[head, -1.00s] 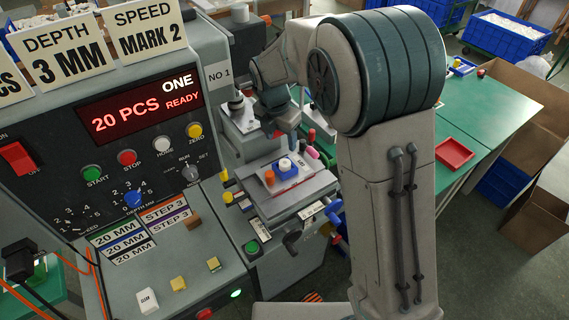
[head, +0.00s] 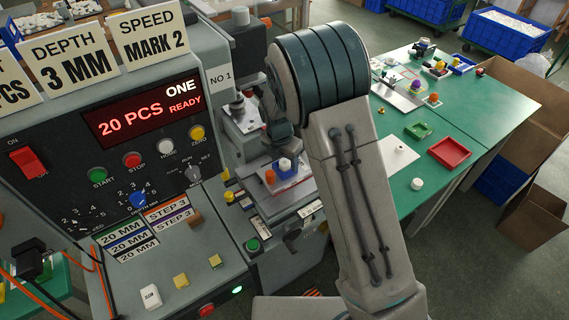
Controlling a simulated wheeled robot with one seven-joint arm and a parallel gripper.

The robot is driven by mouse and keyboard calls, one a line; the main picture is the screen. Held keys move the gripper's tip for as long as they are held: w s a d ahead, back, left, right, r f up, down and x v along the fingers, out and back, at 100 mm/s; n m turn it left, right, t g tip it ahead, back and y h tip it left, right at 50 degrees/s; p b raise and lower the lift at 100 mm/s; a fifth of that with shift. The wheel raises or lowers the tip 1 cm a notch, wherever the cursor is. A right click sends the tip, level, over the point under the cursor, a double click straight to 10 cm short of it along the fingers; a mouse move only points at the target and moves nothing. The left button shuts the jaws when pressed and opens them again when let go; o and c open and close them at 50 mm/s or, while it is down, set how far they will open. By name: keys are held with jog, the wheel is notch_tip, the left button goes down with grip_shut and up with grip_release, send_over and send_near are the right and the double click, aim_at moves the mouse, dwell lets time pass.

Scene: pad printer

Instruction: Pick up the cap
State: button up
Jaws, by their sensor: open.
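The task does not say which cap is meant. A small white round cap (head: 417,184) lies on the green table at the right, near its front edge. At the pad printer, a white piece sits on a blue round piece (head: 286,166), with an orange cap-like piece (head: 270,177) beside it on the plate. My gripper (head: 284,143) shows only in part, left of my big arm joint and above the printer plate. It is open, and I see nothing held in it; its fingertips are hard to make out.
The printer's control panel (head: 150,115) fills the left. On the green table (head: 470,100) are a red tray (head: 449,153), a small green tray (head: 418,130), a white sheet (head: 396,152) and several small parts farther back. An open cardboard box (head: 540,205) stands at the right.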

jog(key=shift+s+f, duration=0.1)
jog(key=shift+f, duration=0.1)
jog(key=shift+s+d, duration=0.1)
jog(key=c, duration=1)
jog(key=shift+c, duration=0.3)
